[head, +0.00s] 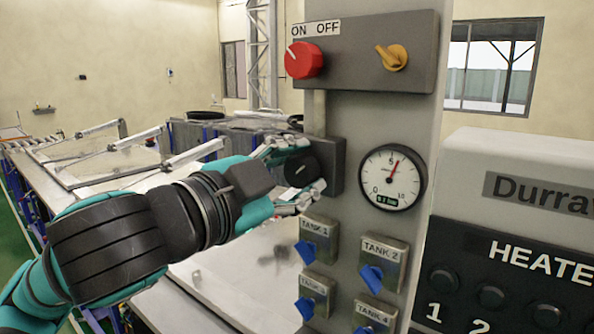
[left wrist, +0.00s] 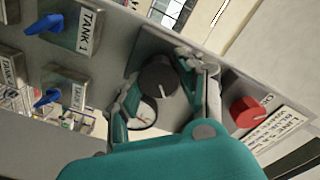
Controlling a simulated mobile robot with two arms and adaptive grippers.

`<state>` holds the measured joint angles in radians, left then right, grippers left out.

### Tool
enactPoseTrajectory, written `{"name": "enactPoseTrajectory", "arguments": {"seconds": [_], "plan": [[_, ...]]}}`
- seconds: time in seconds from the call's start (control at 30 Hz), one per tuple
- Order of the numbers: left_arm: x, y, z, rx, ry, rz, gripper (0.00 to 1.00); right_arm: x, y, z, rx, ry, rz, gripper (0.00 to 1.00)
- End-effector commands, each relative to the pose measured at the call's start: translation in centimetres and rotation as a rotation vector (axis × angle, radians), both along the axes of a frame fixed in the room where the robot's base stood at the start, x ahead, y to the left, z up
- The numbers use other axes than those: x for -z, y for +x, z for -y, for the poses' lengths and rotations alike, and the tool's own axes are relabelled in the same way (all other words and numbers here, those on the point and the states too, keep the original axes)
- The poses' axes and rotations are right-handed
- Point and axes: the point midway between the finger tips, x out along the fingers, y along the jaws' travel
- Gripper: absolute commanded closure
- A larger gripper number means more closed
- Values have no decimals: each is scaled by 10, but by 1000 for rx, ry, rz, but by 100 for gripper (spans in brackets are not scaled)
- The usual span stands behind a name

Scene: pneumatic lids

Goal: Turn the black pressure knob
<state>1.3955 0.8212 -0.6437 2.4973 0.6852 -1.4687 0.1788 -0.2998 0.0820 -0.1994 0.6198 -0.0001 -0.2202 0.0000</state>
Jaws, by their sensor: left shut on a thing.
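The black pressure knob (head: 301,169) sticks out from a dark block on the grey panel, left of the round gauge (head: 392,178). In the left wrist view the knob (left wrist: 158,78) shows a pale mark on its face. My left gripper (head: 308,167) reaches in from the left and is shut on the knob, one finger above it and one below. In the left wrist view the fingers of my left gripper (left wrist: 157,82) lie on both sides of the knob. The gauge needle points up, slightly right. My right gripper is not in view.
Above the knob are a red ON/OFF knob (head: 304,60) and a yellow switch (head: 391,57). Below are blue tank valves, including the TANK 1 valve (head: 306,251) and TANK 2 valve (head: 371,277). A heater box (head: 520,160) stands at right. A long table lies behind my arm.

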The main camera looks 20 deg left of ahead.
Motion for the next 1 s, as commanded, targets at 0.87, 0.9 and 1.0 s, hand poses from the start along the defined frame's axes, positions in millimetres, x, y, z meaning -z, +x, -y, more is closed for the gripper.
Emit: {"name": "enactPoseTrajectory", "arguments": {"seconds": [0.87, 0.9, 1.0], "plan": [[1, 0, 0, 1, -27, -9, 39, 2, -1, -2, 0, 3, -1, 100], [1, 0, 0, 1, -47, -16, 39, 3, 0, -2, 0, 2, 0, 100], [2, 0, 0, 1, -136, -48, 39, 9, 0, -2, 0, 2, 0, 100]]}}
